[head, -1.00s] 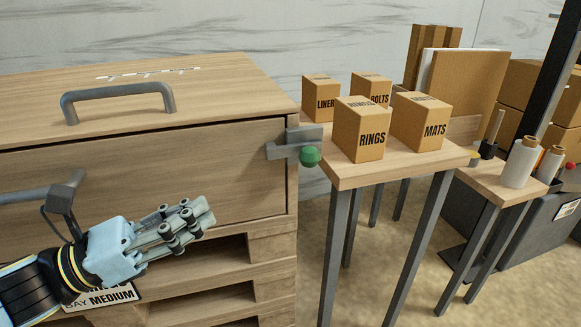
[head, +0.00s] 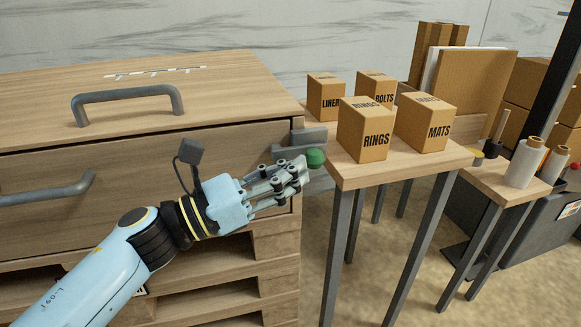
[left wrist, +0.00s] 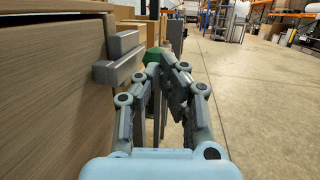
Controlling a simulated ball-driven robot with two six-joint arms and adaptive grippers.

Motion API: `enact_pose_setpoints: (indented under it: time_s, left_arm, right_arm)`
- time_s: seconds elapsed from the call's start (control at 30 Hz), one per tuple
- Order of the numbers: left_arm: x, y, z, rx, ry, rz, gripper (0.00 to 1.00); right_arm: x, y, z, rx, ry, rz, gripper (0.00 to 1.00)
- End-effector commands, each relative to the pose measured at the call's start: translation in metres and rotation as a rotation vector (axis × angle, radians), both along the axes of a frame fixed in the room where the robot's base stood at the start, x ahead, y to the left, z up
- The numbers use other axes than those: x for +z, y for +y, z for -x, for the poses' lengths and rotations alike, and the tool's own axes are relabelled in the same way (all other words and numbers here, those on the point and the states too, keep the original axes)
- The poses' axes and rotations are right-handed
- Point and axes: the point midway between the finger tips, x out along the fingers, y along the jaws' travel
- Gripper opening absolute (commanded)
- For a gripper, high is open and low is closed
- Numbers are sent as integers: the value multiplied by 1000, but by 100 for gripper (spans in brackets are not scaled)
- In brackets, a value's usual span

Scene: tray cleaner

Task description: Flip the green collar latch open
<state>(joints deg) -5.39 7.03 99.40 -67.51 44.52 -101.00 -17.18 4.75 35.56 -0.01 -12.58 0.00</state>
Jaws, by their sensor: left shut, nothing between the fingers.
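The grey metal latch (head: 300,138) is on the right front edge of the wooden cabinet, with a round green knob (head: 316,158) at its right end. The lower bar of the latch lies across the edge of the drawer front. My left gripper (head: 301,172) is shut and empty, its fingertips just left of and slightly below the knob. In the left wrist view, the shut fingers (left wrist: 170,62) partly cover the green knob (left wrist: 153,56), and the latch bars (left wrist: 120,62) stand out from the cabinet at left. Whether they touch the knob I cannot tell. My right gripper is not in view.
The cabinet (head: 100,160) has a top handle (head: 125,98) and a drawer handle (head: 50,195). A side table (head: 345,178) with several labelled boxes stands close at right. Open floor shows at right in the left wrist view (left wrist: 260,110).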

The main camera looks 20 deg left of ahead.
Motion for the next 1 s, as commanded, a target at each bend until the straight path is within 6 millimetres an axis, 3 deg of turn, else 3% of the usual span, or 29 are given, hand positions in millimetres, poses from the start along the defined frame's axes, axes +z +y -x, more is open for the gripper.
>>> enact_pose_setpoints:
  time_s: [0.37,0.7,1.0]
  left_arm:
    - [0,-3,-2,0,-1,1,0]
    - [0,-46,-31,-1,-1,2,0]
    - [0,-48,-32,-2,-1,0,0]
  right_arm:
    - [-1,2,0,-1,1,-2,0]
    - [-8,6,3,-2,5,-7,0]
    - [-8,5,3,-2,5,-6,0]
